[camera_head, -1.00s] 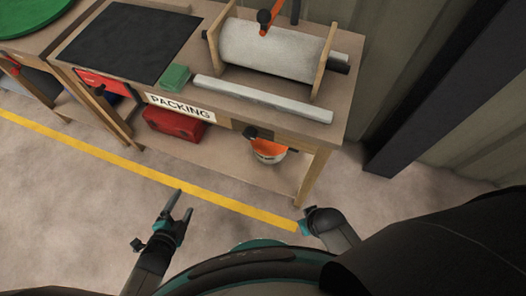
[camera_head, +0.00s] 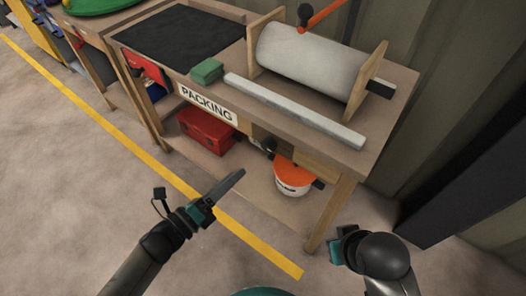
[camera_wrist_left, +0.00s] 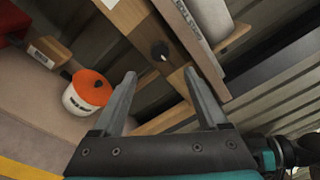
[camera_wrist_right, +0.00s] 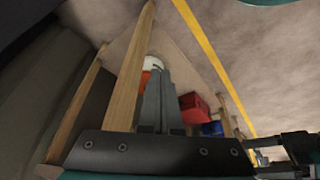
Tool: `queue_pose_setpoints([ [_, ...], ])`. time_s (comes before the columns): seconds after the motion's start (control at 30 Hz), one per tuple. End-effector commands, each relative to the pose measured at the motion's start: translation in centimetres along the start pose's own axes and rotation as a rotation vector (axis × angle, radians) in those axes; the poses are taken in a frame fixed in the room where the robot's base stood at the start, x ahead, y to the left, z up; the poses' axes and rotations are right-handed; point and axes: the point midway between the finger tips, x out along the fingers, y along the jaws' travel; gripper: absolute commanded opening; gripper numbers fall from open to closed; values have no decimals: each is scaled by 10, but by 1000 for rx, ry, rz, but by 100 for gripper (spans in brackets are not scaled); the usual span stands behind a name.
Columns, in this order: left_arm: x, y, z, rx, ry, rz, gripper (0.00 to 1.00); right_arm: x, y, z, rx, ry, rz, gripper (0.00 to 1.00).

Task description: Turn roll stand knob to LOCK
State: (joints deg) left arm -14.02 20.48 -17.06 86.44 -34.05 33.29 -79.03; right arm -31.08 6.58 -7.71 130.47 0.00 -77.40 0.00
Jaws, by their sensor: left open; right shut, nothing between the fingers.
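The packing bench (camera_head: 400,85) bears a roll stand with wooden end boards (camera_head: 367,80) and a large pale roll (camera_head: 308,58). A black knob (camera_head: 268,146) sits on the bench's wooden front, right of the PACKING sign. In the left wrist view the knob (camera_wrist_left: 160,52) shows ahead of and between my fingertips, apart from them; its setting and any LOCK mark are unreadable. My left gripper (camera_head: 240,172) is open and empty, in front of the bench. My right gripper (camera_head: 334,250) is low by the bench's front right leg; its closed, empty fingers show in the right wrist view (camera_wrist_right: 160,80).
A white-and-orange pot (camera_head: 293,178) and a red box (camera_head: 206,132) stand on the lower shelf. A pale bar (camera_head: 295,108) lies along the bench front, beside a green block (camera_head: 207,70). The floor left of the yellow line is clear.

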Motion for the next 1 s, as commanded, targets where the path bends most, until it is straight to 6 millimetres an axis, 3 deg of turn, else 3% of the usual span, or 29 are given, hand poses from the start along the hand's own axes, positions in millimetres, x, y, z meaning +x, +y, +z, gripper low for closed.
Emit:
queue_pose_setpoints([
  [0.3, 66, 2, 0, -1, -2, -3, 76, -31, 1, -9, 1, 52, 3, 0],
  [0.5, 92, 2, -1, -1, -1, 0, 76, -22, -11, -23, -12, 159, -26, 0],
  [0.73, 109, 1, 0, -4, -1, 1, 76, -15, -20, -36, -18, 252, -51, 0],
  [1.0, 115, 1, 0, -4, 0, 2, 76, -13, -25, -41, -19, 292, -62, 0],
])
